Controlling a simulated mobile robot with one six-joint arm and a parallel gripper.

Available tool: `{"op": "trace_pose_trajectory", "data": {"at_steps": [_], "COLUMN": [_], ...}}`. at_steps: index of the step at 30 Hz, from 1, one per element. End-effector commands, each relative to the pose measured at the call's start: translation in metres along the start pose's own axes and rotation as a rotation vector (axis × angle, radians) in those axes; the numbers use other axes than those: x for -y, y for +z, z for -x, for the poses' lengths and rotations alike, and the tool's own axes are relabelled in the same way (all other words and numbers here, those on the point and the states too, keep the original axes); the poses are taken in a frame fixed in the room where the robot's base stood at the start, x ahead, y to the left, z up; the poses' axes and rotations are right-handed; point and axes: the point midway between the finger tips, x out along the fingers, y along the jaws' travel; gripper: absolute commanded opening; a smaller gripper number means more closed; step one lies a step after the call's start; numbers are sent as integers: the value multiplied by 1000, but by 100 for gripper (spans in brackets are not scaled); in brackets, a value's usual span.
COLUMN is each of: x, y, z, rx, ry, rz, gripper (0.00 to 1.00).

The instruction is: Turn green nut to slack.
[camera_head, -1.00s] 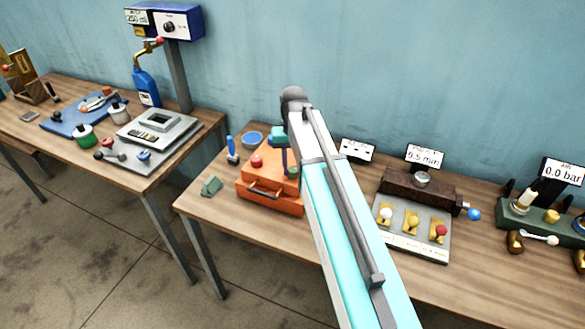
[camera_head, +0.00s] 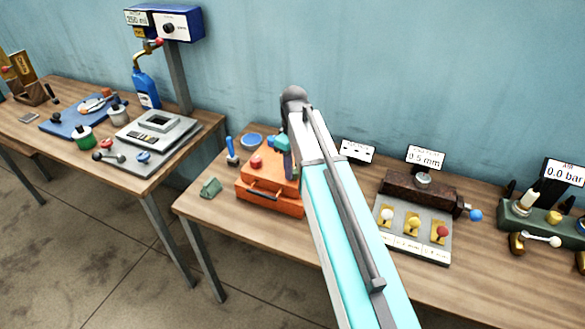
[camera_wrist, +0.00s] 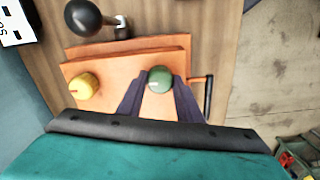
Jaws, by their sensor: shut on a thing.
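The green nut (camera_wrist: 160,79) is a round green knob with a pale mark, on top of the orange box (camera_wrist: 110,72). My gripper (camera_wrist: 160,88) is shut on the nut, with one dark finger on each side of it in the wrist view. In the head view the orange box (camera_head: 262,202) stands on the middle table, and my gripper (camera_head: 285,155) is over its back right part. The nut is hidden or too small to make out there.
A yellow knob (camera_wrist: 83,86) and a black ball lever (camera_wrist: 84,17) are near the nut in the wrist view. A red knob (camera_head: 256,162) is on the box's left side. A small green block (camera_head: 210,187) lies left of the box. A panel with several coloured knobs (camera_head: 412,243) stands to the right.

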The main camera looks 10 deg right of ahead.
Motion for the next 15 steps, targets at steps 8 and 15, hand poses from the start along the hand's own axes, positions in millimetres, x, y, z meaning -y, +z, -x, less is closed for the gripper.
{"op": "trace_pose_trajectory", "data": {"at_steps": [8, 15], "x": [-2, -2], "y": [-2, -2], "z": [1, 1], "rx": [-5, -4], "ry": [6, 6], "rz": [62, 66], "gripper": [10, 10]}}
